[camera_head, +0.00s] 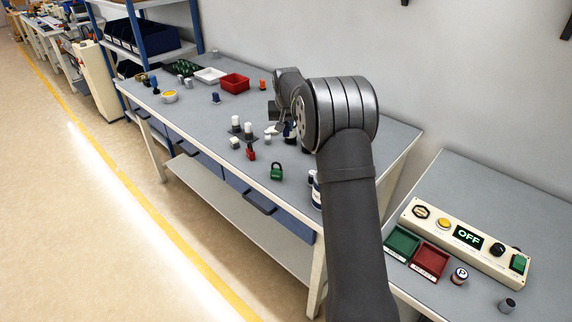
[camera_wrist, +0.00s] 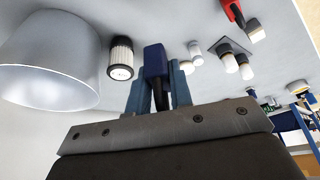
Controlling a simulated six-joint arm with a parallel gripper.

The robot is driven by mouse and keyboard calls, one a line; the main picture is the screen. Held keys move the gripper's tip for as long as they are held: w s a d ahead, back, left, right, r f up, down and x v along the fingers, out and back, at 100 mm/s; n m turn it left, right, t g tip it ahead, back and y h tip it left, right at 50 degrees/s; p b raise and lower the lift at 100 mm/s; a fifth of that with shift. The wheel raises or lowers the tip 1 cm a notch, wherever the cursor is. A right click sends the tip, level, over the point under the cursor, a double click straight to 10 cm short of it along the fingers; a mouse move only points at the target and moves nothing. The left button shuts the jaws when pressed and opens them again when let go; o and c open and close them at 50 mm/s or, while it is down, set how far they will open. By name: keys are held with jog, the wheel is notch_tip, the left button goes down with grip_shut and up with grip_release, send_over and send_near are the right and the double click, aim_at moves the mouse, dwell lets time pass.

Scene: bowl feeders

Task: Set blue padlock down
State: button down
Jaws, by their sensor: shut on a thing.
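The blue padlock (camera_wrist: 155,62) sits between the fingers of my gripper (camera_wrist: 157,88) in the wrist view. The gripper is shut on it. In the head view my arm hides most of the gripper, and only a bit of the blue padlock (camera_head: 287,130) shows beside the arm, over the grey workbench (camera_head: 195,120). I cannot tell whether the padlock touches the bench. A red padlock (camera_head: 251,154) and a green padlock (camera_head: 276,171) stand on the bench nearer the front edge.
White-topped posts (camera_head: 236,124) stand left of my gripper. A silver bowl (camera_wrist: 45,60) and a ribbed black-and-white cylinder (camera_wrist: 120,58) are close by in the wrist view. A red bin (camera_head: 235,83) is at the back. The bench's left-middle part is mostly clear.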

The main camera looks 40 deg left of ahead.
aim_at(286, 161)
notch_tip(286, 161, down, 13)
jog(key=shift+r, duration=0.15)
dwell(0.4)
jog(key=c, duration=1.3)
grip_release()
jog(key=v, duration=1.2)
jog(key=x, duration=1.2)
jog(key=shift+r, duration=1.15)
